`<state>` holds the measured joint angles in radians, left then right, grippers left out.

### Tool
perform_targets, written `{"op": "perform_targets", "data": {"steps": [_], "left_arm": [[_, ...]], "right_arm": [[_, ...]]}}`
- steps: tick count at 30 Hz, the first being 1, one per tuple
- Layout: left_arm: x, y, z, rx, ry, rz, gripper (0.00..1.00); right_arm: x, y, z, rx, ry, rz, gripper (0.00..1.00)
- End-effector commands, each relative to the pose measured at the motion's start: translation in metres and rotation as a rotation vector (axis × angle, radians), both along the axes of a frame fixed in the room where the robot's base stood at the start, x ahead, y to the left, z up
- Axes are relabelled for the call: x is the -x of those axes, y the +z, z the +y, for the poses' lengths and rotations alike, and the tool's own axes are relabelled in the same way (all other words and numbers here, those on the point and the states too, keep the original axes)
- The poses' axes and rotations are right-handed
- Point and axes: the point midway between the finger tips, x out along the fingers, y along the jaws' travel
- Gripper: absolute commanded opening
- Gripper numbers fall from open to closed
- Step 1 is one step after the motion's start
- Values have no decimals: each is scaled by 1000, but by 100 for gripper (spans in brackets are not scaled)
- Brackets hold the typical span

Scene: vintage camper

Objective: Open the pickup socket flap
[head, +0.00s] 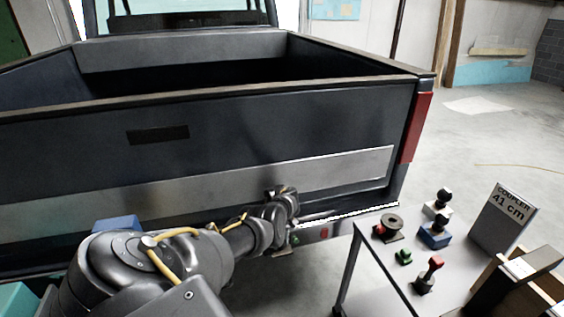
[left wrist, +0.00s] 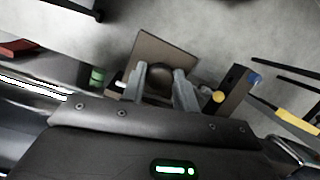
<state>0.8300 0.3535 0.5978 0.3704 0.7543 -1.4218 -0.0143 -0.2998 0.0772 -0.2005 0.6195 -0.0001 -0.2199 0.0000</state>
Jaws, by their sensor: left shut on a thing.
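The pickup (head: 250,125) stands with its tailgate facing me, a silver band across it and the bumper below. My left gripper (head: 287,195) is at the bumper's right part, under the band. In the left wrist view, the fingers of my left gripper (left wrist: 160,85) are shut around a dark rounded part, which looks like the socket flap (left wrist: 168,76). A flat grey-brown plate (left wrist: 158,50) shows behind it. The fingers hide much of the socket, and I cannot tell how far the flap is open. My right gripper is not in view.
A grey table (head: 385,262) stands right of the bumper. It holds several small parts, a ball on a blue base (head: 435,236) and a "COUPLER 41 cm" sign (head: 502,218). A green part (left wrist: 97,76) is left of the fingers. Open floor (head: 480,135) lies at the right.

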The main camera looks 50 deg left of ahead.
Motion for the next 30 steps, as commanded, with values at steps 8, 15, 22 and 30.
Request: {"op": "perform_targets", "data": {"steps": [8,15,22,30], "left_arm": [[-1,0,1,-4,0,-1,52],[-1,0,0,-3,0,-1,52],[-4,24,5,-5,-1,-1,52],[-9,76,19,-6,1,-1,52]], "right_arm": [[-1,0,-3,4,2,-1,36],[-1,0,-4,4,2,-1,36],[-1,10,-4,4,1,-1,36],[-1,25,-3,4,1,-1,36]]}}
